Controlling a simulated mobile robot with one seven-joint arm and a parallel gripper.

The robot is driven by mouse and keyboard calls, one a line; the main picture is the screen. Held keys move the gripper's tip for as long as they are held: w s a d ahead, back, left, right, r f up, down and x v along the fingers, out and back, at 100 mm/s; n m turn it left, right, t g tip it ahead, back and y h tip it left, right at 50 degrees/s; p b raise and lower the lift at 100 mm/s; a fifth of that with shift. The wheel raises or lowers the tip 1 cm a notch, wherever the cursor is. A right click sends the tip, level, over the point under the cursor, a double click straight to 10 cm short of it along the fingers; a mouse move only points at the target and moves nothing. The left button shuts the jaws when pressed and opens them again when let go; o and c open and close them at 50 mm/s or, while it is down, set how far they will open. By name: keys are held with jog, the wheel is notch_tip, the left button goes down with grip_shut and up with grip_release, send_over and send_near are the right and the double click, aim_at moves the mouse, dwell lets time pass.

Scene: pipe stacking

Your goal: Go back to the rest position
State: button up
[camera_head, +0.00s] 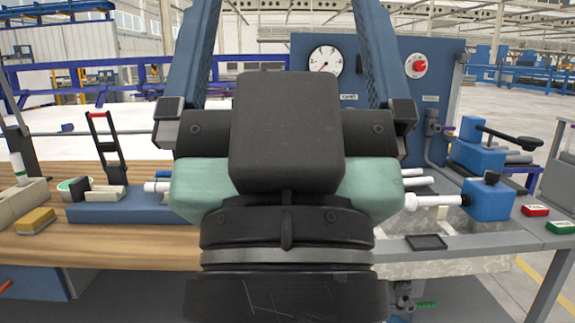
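My gripper (287,40) fills the middle of the view, seen from behind. Its two long blue fingers stand wide apart and run up past the top edge, so their tips are out of view. No held object shows between the visible parts of the fingers. White pipes show on both sides of my gripper: a thick one (435,201) on the right, its end at a blue block (487,199), and short pale ends (157,186) on the left. The middle of the bench behind my gripper is hidden.
The bench has a wooden top (110,250) at left and a grey part (500,238) at right. A blue panel with a gauge (325,60) and red knob (418,65) stands behind. A yellow block (36,221) sits at left; red (535,210) and green (562,228) items at right.

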notch_tip(320, 180, up, 26)
jog(key=p, duration=2.3)
jog(key=shift+p, duration=0.35)
